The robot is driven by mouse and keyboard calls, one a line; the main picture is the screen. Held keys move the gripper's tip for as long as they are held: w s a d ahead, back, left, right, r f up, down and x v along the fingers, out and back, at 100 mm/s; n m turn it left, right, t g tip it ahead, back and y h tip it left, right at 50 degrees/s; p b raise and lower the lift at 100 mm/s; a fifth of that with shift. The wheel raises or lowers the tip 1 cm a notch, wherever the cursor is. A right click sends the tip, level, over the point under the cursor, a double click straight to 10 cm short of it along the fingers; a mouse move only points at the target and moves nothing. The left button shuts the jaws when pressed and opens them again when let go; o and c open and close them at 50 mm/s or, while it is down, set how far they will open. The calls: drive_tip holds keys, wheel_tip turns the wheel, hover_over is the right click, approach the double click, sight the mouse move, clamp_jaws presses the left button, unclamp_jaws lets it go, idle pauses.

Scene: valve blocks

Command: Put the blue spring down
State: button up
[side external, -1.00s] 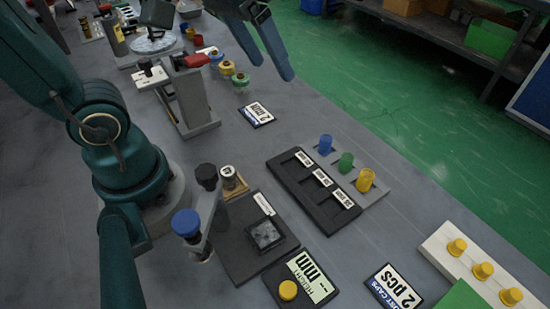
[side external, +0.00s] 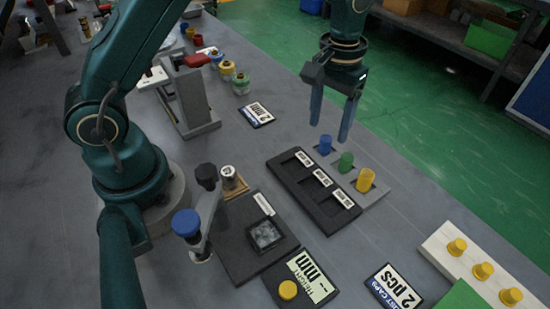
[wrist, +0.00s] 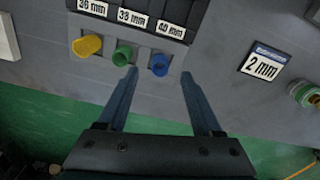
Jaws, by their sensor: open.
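The blue spring (side external: 325,145) stands in the grey holder at the far end of a row, beside the green spring (side external: 346,161) and the yellow spring (side external: 366,180). My gripper (side external: 330,133) points down above the row, its open fingers near the blue spring in the side view. In the wrist view the blue spring (wrist: 160,66) shows between and beyond the fingertips of my gripper (wrist: 159,74), with the green spring (wrist: 122,55) just left of the left fingertip. Nothing is held.
The black tray (side external: 294,181) with labelled slots lies beside the springs. A "2 mm" card (side external: 256,114) lies to the left. A height gauge plate (side external: 300,279) and a white block with yellow caps (side external: 470,262) are nearer the camera.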

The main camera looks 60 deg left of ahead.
sight(326, 138)
drive_tip(key=shift+f, duration=2)
clamp_jaws()
drive_tip(key=shift+r, duration=0.1)
